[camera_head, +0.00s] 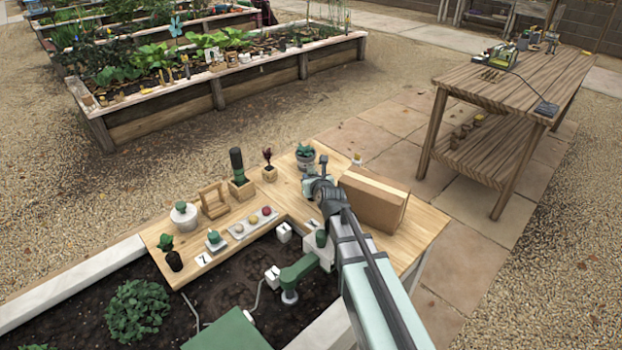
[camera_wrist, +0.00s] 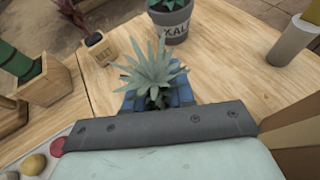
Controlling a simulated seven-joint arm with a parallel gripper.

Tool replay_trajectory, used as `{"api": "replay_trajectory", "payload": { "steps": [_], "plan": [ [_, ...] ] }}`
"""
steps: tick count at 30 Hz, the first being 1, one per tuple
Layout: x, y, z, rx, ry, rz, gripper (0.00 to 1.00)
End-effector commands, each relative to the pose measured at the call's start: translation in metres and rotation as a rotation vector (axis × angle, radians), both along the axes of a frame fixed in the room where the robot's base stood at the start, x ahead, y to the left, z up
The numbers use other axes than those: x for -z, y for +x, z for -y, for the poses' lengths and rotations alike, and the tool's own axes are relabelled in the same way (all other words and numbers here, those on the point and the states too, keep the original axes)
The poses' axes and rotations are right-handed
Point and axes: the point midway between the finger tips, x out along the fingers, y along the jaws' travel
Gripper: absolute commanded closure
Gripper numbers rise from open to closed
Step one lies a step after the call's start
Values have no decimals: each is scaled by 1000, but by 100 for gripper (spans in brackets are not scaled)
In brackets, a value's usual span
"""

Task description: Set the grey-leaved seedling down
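The grey-leaved seedling (camera_wrist: 152,70) shows in the wrist view as a rosette of pointed leaves. It stands between the blue fingers of my gripper (camera_wrist: 157,98), which look shut on its lower part; the leaves hide the exact contact. In the head view my gripper (camera_head: 318,182) is over the wooden corner board (camera_head: 425,222), and I cannot make out the seedling clearly there. Whether its base touches the board is hidden.
A labelled grey pot (camera_wrist: 171,22) stands just beyond the seedling. A cardboard-coloured box (camera_head: 370,205) stands close right. Bare board lies between pot and block.

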Motion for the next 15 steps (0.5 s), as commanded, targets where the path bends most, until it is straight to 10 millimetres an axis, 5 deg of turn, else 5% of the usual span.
{"api": "replay_trajectory", "payload": {
  "steps": [7, 15],
  "plan": [
    [0, 0, 0, 0, 0, 0, 53],
    [-1, 0, 0, 0, 0, 0, 53]
  ]
}}
